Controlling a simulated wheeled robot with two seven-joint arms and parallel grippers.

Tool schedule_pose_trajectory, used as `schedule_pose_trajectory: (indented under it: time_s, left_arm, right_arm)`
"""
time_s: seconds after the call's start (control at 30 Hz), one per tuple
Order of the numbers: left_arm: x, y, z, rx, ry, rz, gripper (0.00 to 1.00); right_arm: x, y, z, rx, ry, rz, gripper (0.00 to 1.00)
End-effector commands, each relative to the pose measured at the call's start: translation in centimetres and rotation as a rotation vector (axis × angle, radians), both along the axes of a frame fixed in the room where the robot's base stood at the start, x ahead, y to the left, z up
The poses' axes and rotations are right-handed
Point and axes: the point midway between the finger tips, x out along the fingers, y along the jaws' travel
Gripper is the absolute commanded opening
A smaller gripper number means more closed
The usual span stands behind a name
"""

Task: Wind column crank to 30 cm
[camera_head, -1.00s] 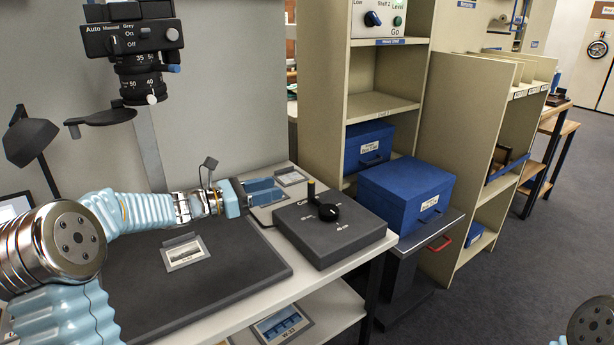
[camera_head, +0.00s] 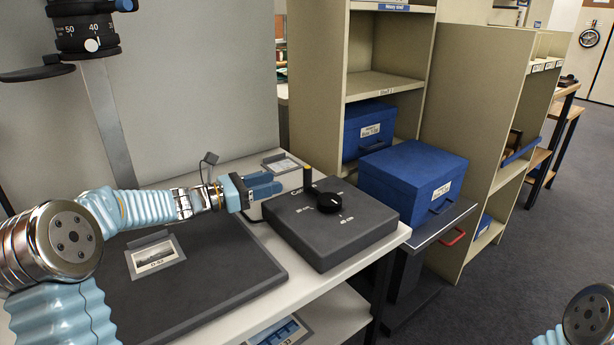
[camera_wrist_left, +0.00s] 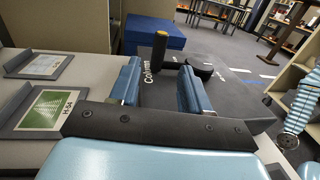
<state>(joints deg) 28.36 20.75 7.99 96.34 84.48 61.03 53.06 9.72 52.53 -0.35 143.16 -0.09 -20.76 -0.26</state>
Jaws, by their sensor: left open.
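The column crank (camera_head: 328,202) is a black round knob with an upright handle (camera_head: 307,180), black with a yellow top. It sits on a dark grey box (camera_head: 330,238) marked "Column", with scale marks. My left gripper (camera_head: 270,187) is open and empty, just left of the handle. In the left wrist view its blue fingers (camera_wrist_left: 159,72) stand either side of the handle (camera_wrist_left: 159,48), which is beyond the tips; contact is not visible. The column (camera_head: 108,125) carries a black lens unit (camera_head: 85,35), cut off at the top. My right gripper is out of view.
A dark baseboard (camera_head: 205,275) with a small photo card (camera_head: 155,257) lies left of the crank box. Framed cards lie near the gripper, one labelled H-54 (camera_wrist_left: 45,110). A blue archival box (camera_head: 410,183) stands close right, beside beige shelves (camera_head: 385,85).

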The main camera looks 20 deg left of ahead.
Motion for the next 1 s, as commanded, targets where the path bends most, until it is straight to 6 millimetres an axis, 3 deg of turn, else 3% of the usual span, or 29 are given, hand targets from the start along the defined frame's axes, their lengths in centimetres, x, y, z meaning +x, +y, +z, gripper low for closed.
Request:
schedule_pose_trajectory:
  time_s: [0.2, 0.43, 0.9, 1.0]
  left_arm:
    - [3.6, -3.9, 0.1, -0.001, -0.001, -0.004, 0.47]
    - [6.5, -7.0, 0.1, -0.001, -0.001, -0.003, 0.47]
    - [7.6, -8.1, 0.1, -0.001, -0.001, 0.000, 0.47]
    - [7.5, -8.1, 0.1, -0.001, -0.001, 0.000, 0.32]
  right_arm:
    - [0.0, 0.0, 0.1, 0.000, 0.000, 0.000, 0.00]
    - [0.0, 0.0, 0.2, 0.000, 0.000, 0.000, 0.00]
    - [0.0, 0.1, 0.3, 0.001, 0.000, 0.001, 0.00]
    - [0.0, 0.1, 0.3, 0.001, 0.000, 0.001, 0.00]
